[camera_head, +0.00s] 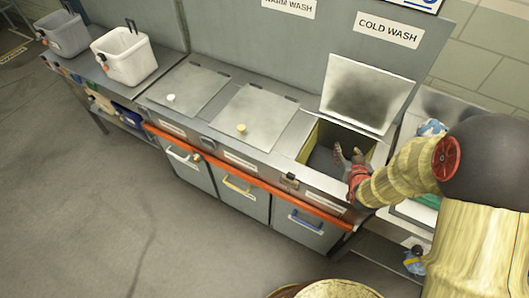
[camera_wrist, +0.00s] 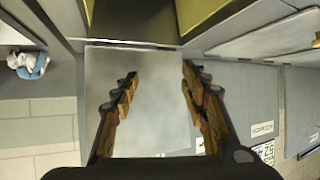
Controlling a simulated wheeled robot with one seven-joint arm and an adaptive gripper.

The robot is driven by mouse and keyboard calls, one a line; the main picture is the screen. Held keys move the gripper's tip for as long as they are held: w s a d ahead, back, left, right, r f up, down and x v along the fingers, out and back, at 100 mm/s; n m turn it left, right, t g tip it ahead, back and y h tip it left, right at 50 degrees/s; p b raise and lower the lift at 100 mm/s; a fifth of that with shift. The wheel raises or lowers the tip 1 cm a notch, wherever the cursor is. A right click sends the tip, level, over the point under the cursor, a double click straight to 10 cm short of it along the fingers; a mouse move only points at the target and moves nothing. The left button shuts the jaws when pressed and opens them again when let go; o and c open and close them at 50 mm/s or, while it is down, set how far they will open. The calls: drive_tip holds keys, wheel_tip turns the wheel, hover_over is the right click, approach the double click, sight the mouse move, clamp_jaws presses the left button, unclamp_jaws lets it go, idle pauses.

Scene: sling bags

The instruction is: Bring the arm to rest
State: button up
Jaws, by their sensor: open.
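My gripper (camera_head: 347,154) is at the open right-hand bin (camera_head: 310,142) under the COLD WASH sign, its fingers over or inside the opening; the exact depth is hard to tell. In the wrist view my gripper (camera_wrist: 158,78) has its two fingers spread wide with nothing between them. The raised lid (camera_head: 366,92) of that bin stands up behind my gripper, and its pale panel (camera_wrist: 152,120) shows between the fingers in the wrist view. My arm, in a yellowish sleeve, reaches in from the right.
Two closed lids (camera_head: 190,88) (camera_head: 252,120) lie left of the open bin. An orange rail (camera_head: 243,176) runs along the counter front. A blue-and-white item (camera_wrist: 28,65) lies beside the bin. The left floor is clear.

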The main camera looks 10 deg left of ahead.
idle(0.3)
drive_tip(key=s+f+g, duration=0.1)
drive_tip(key=s+f, duration=0.1)
drive_tip(key=s+f+g, duration=0.1)
drive_tip(key=s+f, duration=0.1)
drive_tip(key=s+d+f+g, duration=0.1)
drive_tip(key=s+f+g, duration=0.1)
drive_tip(key=f, duration=0.1)
drive_tip(key=shift+s+h, duration=0.15)
drive_tip(key=shift+h, duration=0.15)
drive_tip(key=s+r+g+b, duration=0.2)
drive_tip(key=s+r+g, duration=0.4)
drive_tip(key=s+r, duration=1.5)
wheel_tip(320, 180, up, 8)
drive_tip(key=s+t+b, duration=0.1)
drive_tip(key=s+t, duration=0.1)
drive_tip(key=t, duration=0.1)
drive_tip(key=shift+s+d+f+m+b, duration=0.15)
drive_tip(key=shift+d+f+m+b, duration=0.1)
drive_tip(key=shift+m+b, duration=0.15)
drive_tip(key=shift+s, duration=0.1)
